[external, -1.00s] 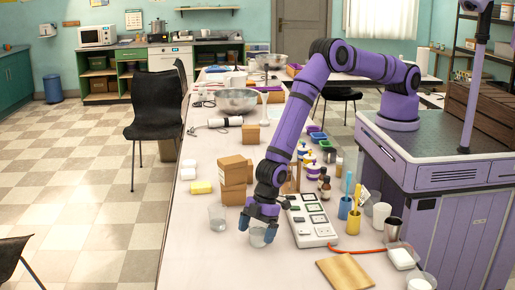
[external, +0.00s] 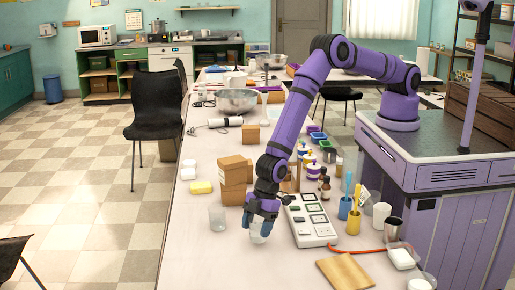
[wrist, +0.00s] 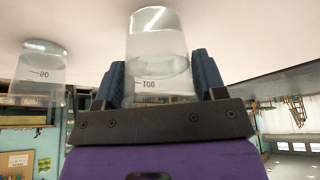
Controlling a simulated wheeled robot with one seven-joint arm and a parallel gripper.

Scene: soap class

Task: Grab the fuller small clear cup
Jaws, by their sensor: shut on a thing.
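My gripper (external: 262,221) points down over the near part of the long table, shut on a small clear cup (external: 259,235). In the wrist view, which is upside down, this held cup (wrist: 160,45) sits between the two dark fingers (wrist: 161,88). It carries a 100 mark and holds clear liquid with a visible surface line. A second small clear cup (external: 217,217) stands on the table to the left, apart from my gripper. It shows at the left of the wrist view (wrist: 38,72) with a 50 mark; its liquid level is hard to tell there.
A wooden board (external: 345,272) lies nearer right. The table's front left is clear.

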